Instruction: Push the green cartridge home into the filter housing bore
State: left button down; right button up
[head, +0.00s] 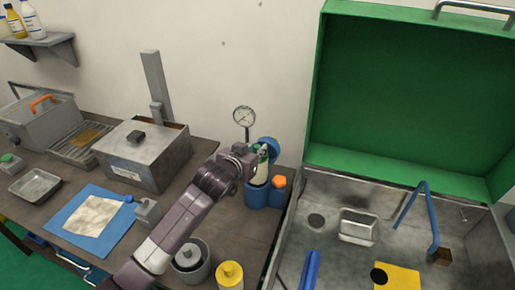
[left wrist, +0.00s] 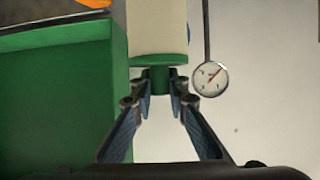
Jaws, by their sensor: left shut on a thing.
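The cartridge has a cream body and a green end cap with a green knob. It shows in the head view (head: 261,172) and in the left wrist view (left wrist: 158,59). My left gripper (head: 258,156) is above the blue filter housing (head: 258,196), and its fingers (left wrist: 160,84) are shut on the green knob. The cartridge stands roughly upright over the housing, and its cream body shows above the blue rim. The bore and the cartridge's lower end are hidden, so I cannot tell how deep it sits. My right gripper is not in view.
A pressure gauge (head: 244,117) stands on a stem behind the housing. An orange knob (head: 279,182) is at its right. A grey canister (head: 191,262) and a yellow one (head: 230,276) are nearer. The large green-lidded case (head: 408,95) stands close at the right.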

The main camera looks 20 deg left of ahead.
pick_arm(q)
jog(key=shift+f+b, duration=3.05)
jog(key=shift+f, duration=2.4)
jog(key=c, duration=1.8)
grip_release()
jog(key=shift+s, duration=0.15)
jog(key=v, duration=1.1)
jog(key=shift+s+r, duration=0.15)
jog(key=shift+s, duration=0.2)
